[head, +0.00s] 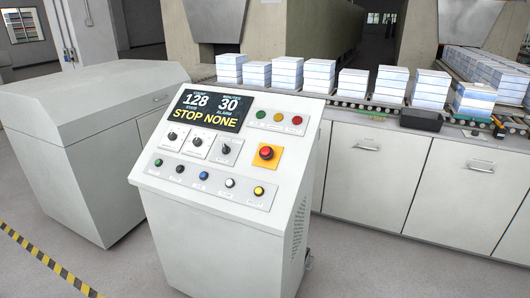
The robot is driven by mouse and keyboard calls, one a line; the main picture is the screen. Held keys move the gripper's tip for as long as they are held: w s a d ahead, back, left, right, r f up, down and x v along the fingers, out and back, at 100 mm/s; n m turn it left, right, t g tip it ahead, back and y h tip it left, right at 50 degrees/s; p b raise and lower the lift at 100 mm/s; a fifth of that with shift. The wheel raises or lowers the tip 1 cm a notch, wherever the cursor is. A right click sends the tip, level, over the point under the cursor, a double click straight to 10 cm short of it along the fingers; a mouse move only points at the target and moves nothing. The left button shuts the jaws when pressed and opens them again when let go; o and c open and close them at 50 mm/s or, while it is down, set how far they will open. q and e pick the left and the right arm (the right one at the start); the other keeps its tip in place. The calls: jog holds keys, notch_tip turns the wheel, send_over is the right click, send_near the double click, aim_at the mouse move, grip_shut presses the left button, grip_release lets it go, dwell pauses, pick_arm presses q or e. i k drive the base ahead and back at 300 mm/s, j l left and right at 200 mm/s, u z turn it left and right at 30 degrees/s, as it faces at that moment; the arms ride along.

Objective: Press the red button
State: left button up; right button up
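A white control console (215,225) with a sloped panel stands in the middle of the head view. A large red mushroom button (266,152) on a square yellow base sits on the right part of the panel. Above it is a row of small round indicators or buttons: green (261,115), orange (278,118) and red (297,120). Nothing touches or covers the large red button. Neither of my grippers is in view.
A grey cabinet (90,130) stands left. Stacked white-blue blocks (319,76) line a conveyor behind. Floor shows in front, with yellow-black tape (45,258).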

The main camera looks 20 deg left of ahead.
aim_at(266, 151)
jog(key=i+j, duration=0.1)
jog(key=j, duration=0.4)
jog(key=i+j, duration=0.1)
jog(key=j, duration=0.35)
jog(key=i+j, duration=0.15)
jog(key=j, duration=0.35)
jog(key=i+j, duration=0.1)
jog(key=j, duration=0.4)
